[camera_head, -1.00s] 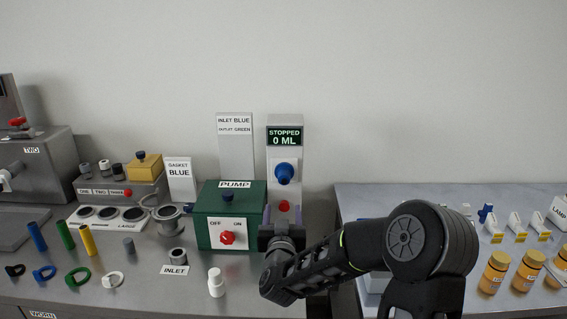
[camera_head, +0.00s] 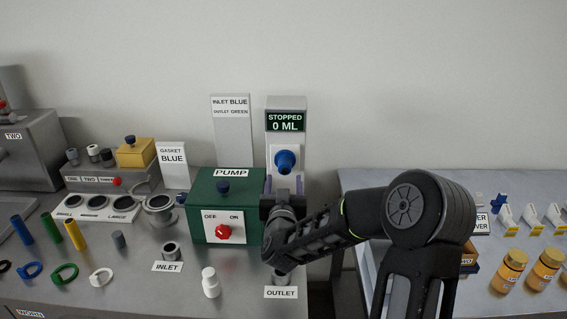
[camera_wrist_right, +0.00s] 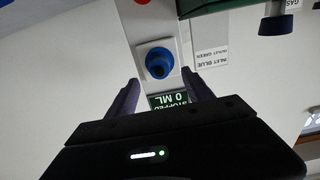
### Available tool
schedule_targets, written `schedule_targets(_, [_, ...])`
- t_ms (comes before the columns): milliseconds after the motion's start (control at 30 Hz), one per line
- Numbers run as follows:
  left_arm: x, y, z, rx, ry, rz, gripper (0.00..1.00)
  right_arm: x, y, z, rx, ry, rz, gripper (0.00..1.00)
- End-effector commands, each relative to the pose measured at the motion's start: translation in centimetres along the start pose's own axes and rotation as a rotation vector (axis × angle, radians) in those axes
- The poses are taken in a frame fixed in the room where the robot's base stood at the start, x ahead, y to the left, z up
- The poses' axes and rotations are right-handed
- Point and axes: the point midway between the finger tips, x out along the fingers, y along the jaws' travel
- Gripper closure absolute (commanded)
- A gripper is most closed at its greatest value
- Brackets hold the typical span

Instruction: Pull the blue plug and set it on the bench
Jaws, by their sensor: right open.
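The blue plug (camera_head: 286,161) sits in the front of the grey upright unit (camera_head: 284,107), below a display reading STOPPED 0 ML. In the right wrist view the plug (camera_wrist_right: 158,62) stands ahead of and between the two fingers, with a gap to the fingertips. My right gripper (camera_wrist_right: 158,92) is open and empty. In the head view the right gripper (camera_head: 282,186) is just below the plug, its fingers partly hidden by the wrist. The bench (camera_head: 140,285) carries the unit. My left gripper is not in view.
A green PUMP box (camera_head: 226,206) stands immediately left of the unit. A white bottle (camera_head: 210,283), an INLET fitting (camera_head: 170,251) and an OUTLET label (camera_head: 281,293) are in front. A second bench (camera_head: 500,285) stands right, beyond a gap.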

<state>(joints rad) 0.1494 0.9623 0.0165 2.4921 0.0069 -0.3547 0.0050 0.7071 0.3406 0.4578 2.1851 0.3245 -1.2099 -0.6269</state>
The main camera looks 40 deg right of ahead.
Motion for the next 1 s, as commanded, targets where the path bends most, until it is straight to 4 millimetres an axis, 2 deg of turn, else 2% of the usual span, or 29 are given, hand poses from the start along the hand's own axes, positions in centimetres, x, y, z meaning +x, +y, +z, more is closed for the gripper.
schedule_targets(333, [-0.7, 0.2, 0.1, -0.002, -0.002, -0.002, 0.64, 4.2, 0.1, 0.0, 0.001, -0.001, 0.003, 0.4])
schedule_targets(400, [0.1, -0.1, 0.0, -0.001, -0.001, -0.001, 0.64, 5.2, 0.0, 0.3, 0.0, 0.003, 0.001, 0.4])
schedule_targets(600, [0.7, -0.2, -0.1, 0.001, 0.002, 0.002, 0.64, 7.2, 0.0, 0.2, 0.001, 0.001, 0.001, 0.4])
schedule_targets(767, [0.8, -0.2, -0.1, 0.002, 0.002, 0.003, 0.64, 8.0, 0.1, 0.1, 0.0, 0.0, 0.002, 0.4])
schedule_targets(1000, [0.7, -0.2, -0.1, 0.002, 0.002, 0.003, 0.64, 8.1, 0.1, 0.0, -0.001, -0.001, 0.001, 0.4])
